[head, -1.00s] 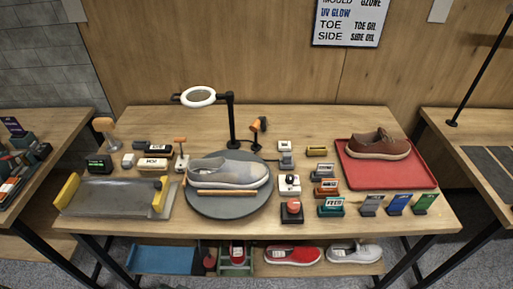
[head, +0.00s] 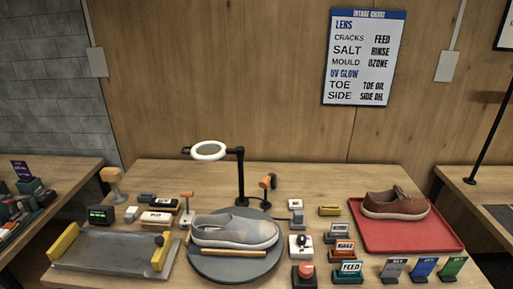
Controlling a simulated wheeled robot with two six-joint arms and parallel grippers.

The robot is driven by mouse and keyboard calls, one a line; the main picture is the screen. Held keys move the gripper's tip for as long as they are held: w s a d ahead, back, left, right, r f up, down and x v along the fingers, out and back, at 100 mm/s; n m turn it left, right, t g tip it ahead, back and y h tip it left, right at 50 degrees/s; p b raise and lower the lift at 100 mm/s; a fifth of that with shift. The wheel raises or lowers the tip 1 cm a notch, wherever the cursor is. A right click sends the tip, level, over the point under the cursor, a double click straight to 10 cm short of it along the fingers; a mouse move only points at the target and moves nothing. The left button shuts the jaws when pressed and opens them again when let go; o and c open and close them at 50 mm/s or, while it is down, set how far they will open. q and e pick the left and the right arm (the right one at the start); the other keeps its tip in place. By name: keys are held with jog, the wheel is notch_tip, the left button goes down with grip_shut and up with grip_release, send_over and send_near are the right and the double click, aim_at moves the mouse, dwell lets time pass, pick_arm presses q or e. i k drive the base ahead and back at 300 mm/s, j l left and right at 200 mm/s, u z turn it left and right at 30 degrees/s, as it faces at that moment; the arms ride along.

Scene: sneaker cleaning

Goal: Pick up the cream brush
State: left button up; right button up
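A cream-coloured block with dark lettering (head: 157,218), which looks like the cream brush, lies at the left of the table, behind the grey tray. A dark block with a pale part (head: 163,204) lies just behind it, and a small whitish block (head: 131,214) is to its left. The lettering is too small to read. Neither of my grippers shows in the head view.
A grey sneaker (head: 235,231) and a wooden stick (head: 227,252) are on the round grey turntable (head: 232,270). A ring lamp (head: 208,151) stands behind. A grey tray (head: 110,250) with yellow ends is front left. A brown shoe (head: 396,204) sits on a red tray (head: 405,236).

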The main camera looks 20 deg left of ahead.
aim_at(162, 220)
jog(key=u, duration=1.25)
